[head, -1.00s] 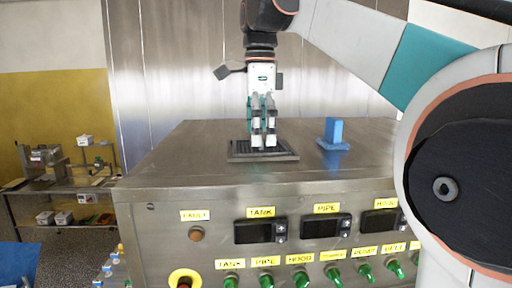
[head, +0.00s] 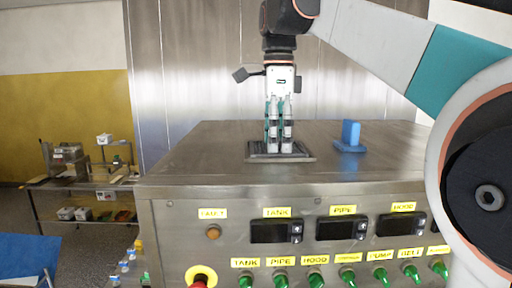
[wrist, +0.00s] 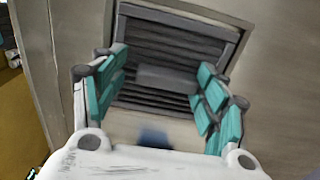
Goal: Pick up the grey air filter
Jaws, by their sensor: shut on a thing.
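The grey air filter (head: 305,154) is a slatted square panel in a darker frame on top of the steel cabinet. It also shows in the wrist view (wrist: 180,45), with a raised grey bar across its middle. My gripper (head: 280,149) points straight down over the filter. In the wrist view, my gripper (wrist: 162,74) has its teal-padded fingers at both ends of the bar, shut on it. The filter looks level in its place; I cannot tell whether it is raised at all. The fingers hide part of it in the head view.
A blue block on a flat base (head: 351,136) stands to the right of the filter on the cabinet top (head: 200,160). The cabinet front has displays, labels and green knobs. A steel wall rises behind. A cluttered shelf rack (head: 85,190) stands at the left.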

